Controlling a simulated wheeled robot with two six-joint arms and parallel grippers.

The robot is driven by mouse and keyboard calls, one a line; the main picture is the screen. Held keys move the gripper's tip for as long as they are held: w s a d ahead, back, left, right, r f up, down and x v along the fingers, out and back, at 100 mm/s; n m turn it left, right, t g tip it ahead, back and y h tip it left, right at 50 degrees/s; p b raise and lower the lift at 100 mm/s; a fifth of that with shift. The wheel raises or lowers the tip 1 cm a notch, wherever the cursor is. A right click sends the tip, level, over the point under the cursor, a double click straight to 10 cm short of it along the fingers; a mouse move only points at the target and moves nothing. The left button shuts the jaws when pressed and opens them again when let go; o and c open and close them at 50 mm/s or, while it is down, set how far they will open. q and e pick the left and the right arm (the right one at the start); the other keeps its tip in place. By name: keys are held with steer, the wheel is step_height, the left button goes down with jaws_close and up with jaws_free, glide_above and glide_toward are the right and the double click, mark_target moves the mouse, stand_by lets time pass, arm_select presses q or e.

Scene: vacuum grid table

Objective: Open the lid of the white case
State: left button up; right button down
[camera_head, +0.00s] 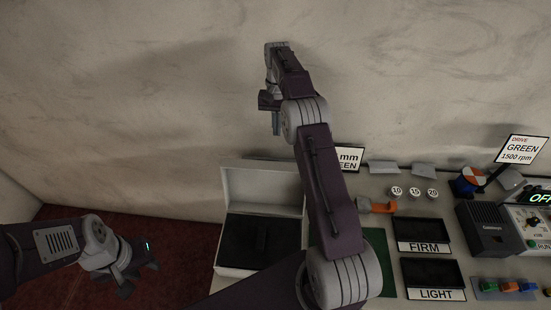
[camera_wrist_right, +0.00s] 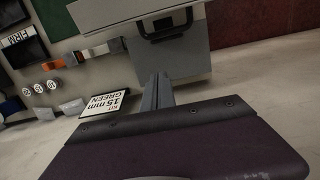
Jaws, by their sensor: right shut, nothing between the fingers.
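The white case (camera_head: 222,246) stands at the left end of the table in the head view. Its lid (camera_head: 262,187) is raised at the back, and the dark interior (camera_head: 258,240) shows in front of it. In the right wrist view, a pale panel with a black handle (camera_wrist_right: 165,30) shows beyond the fingertips. My right gripper (camera_head: 275,124) is above and behind the case, near the wall. Its fingers (camera_wrist_right: 156,90) are shut and empty in the right wrist view. My left gripper (camera_head: 138,278) hangs left of the case, apart from it, with its fingers spread.
A KIT 15 mm GREEN sign (camera_wrist_right: 103,103) stands beside the case. Black FIRM (camera_head: 423,232) and LIGHT (camera_head: 431,273) trays, white round weights and a drive unit (camera_head: 487,229) are to the right. The wall is close behind the table.

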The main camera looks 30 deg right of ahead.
steer(key=s+a+f+p, duration=0.2)
steer(key=s+f+p, duration=0.1)
steer(key=f, duration=0.5)
steer(key=shift+s+a, duration=0.25)
steer(key=shift+s, duration=0.25)
steer(key=shift+f, duration=0.1)
steer(key=shift+w, duration=0.1)
